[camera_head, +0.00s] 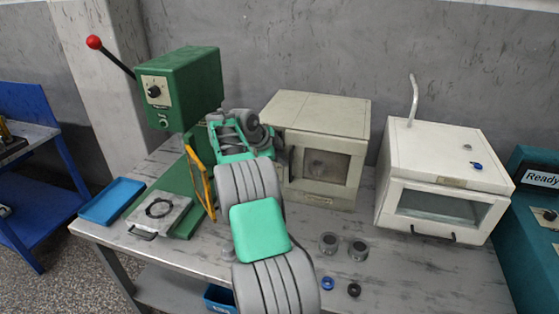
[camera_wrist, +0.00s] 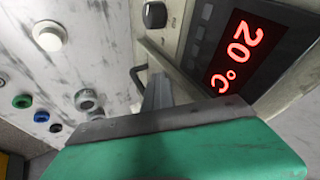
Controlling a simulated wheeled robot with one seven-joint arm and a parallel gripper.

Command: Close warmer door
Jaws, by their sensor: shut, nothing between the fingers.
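The warmer (camera_head: 315,110) is a beige box at the back middle of the table. Its door (camera_head: 318,166), with a dark window, sits in the front face and looks shut or nearly shut; I cannot tell whether it is fully closed. In the wrist view the warmer's front panel shows a red 20 °C display (camera_wrist: 236,52), a dark knob (camera_wrist: 155,14) and a dark handle (camera_wrist: 138,76). My gripper (camera_wrist: 158,95) is shut and empty, close to the panel and handle. In the head view my arm hides the warmer's left front; contact cannot be made out.
A green press (camera_head: 180,90) with a red-knobbed lever and a blue tray (camera_head: 112,201) are on the left. A white cabinet (camera_head: 445,160) with a window stands on the right. Grey cylinders (camera_head: 358,249) and small rings (camera_head: 327,283) lie on the table before the warmer.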

